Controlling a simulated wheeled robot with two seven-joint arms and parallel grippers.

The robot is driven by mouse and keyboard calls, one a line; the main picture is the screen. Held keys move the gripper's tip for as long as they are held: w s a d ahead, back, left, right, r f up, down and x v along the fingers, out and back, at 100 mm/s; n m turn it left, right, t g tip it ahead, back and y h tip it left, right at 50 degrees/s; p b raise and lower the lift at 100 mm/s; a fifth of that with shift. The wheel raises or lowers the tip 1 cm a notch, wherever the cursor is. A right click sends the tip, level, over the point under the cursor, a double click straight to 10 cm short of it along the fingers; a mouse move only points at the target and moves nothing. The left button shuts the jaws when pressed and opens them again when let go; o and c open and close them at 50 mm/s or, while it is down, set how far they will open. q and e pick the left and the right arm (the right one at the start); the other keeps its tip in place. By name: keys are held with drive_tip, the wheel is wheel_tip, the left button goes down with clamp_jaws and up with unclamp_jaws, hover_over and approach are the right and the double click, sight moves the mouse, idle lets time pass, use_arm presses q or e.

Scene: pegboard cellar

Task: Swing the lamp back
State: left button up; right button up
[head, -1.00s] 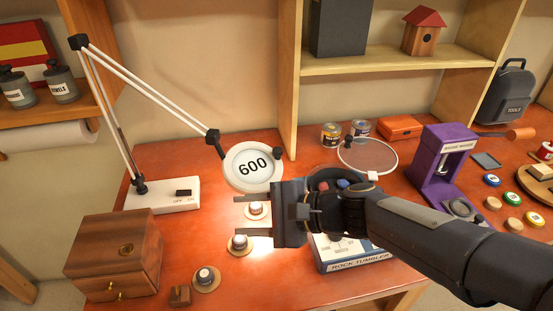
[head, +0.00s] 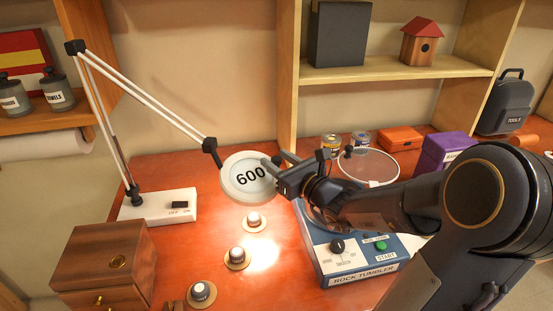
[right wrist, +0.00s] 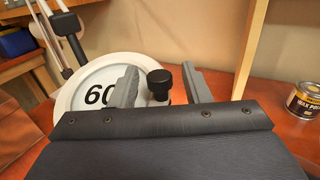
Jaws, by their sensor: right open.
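The lamp has a round white head (head: 248,178) marked 600, on a jointed white arm (head: 140,95) rising from a white base (head: 160,204) with an OFF/ON switch. Its head hangs over the table and a bright spot shows below it. My right gripper (head: 273,171) is open at the right rim of the lamp head. In the right wrist view, a black knob on a grey stem (right wrist: 160,85) stands between my open fingers (right wrist: 158,88), with the lamp head (right wrist: 98,88) just behind to the left. I cannot tell whether the fingers touch it. My left gripper is not in view.
Several small capped pieces on round discs (head: 237,258) stand below the lamp. A wooden box (head: 105,265) is at the front left. The rock tumbler (head: 362,271) lies under my right arm. A clear round disc (head: 368,166) and tins (head: 331,146) are behind.

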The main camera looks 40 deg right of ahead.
drive_tip(key=shift+w, duration=0.5)
drive_tip(key=shift+c, duration=0.4)
clamp_jaws()
drive_tip(key=shift+w+d+r, duration=0.1)
drive_tip(key=shift+w+r, duration=0.05)
drive_tip(key=shift+w, duration=0.05)
drive_tip(key=w+d+n+g+y+p, duration=0.1)
drive_tip(key=w+d+n+y+p, duration=0.2)
drive_tip(key=w, duration=0.7)
drive_tip(key=d+y+p, duration=0.2)
drive_tip(key=shift+w+d+n+y+p, duration=0.3)
drive_tip(key=shift+w+d+n+y, duration=0.05)
drive_tip(key=shift+w+n+y, duration=0.05)
drive_tip(key=shift+r, duration=0.15)
